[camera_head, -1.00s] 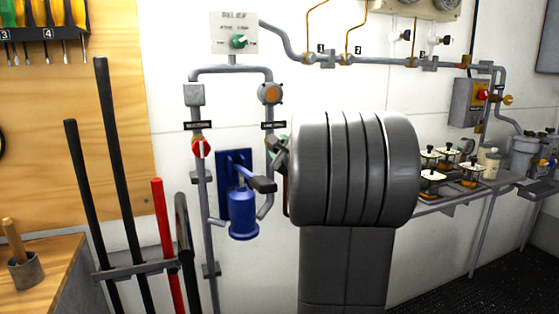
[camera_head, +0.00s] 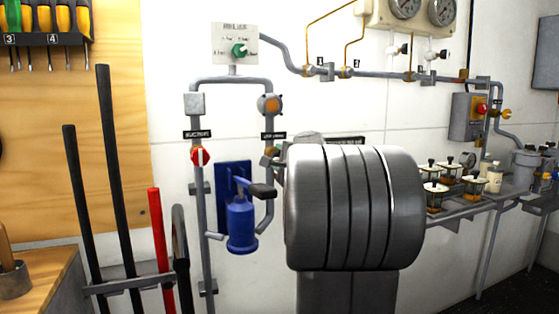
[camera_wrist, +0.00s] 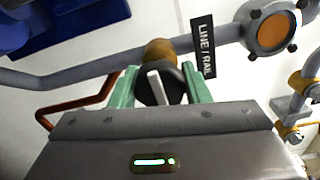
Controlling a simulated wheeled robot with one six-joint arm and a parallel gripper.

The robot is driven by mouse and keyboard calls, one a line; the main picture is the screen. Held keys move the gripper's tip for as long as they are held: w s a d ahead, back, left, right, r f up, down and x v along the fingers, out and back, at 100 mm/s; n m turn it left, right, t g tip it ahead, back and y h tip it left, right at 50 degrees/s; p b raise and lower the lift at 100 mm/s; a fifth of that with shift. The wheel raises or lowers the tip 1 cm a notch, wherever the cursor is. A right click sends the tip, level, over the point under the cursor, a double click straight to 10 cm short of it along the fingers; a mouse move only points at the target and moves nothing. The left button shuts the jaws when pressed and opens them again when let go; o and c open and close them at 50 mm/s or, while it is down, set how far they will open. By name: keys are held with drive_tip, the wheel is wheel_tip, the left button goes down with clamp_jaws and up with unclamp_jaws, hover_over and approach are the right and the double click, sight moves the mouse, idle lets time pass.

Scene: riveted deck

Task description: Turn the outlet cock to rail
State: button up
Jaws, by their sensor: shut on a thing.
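The outlet cock's black round knob (camera_wrist: 152,88) with a white pointer bar sits between my green fingers in the wrist view. The bar stands nearly upright there, leaning a little. My gripper (camera_wrist: 161,87) is shut on the knob, one finger on each side. A brass body (camera_wrist: 160,52) lies behind the knob on the grey pipe. A black LINE / RAIL plate (camera_wrist: 203,47) is just right of it; it also shows in the head view (camera_head: 273,135). In the head view my arm hides the knob and fingers.
A blue hand pump (camera_head: 242,222) hangs left of my arm. A red-handled suction cock (camera_head: 200,156) is on the left pipe. The relief panel (camera_head: 236,46) is above. A copper tube (camera_wrist: 75,111) bends close to the left finger. Black and red bars (camera_head: 160,250) stand at left.

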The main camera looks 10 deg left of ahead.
drive_tip(key=o, duration=1)
drive_tip(key=v, duration=1.3)
drive_tip(key=shift+s+d+b, duration=0.25)
drive_tip(key=shift+s+b, duration=0.1)
drive_tip(key=x, duration=1.4)
drive_tip(key=shift+p, duration=0.35)
drive_tip(key=shift+s, duration=0.15)
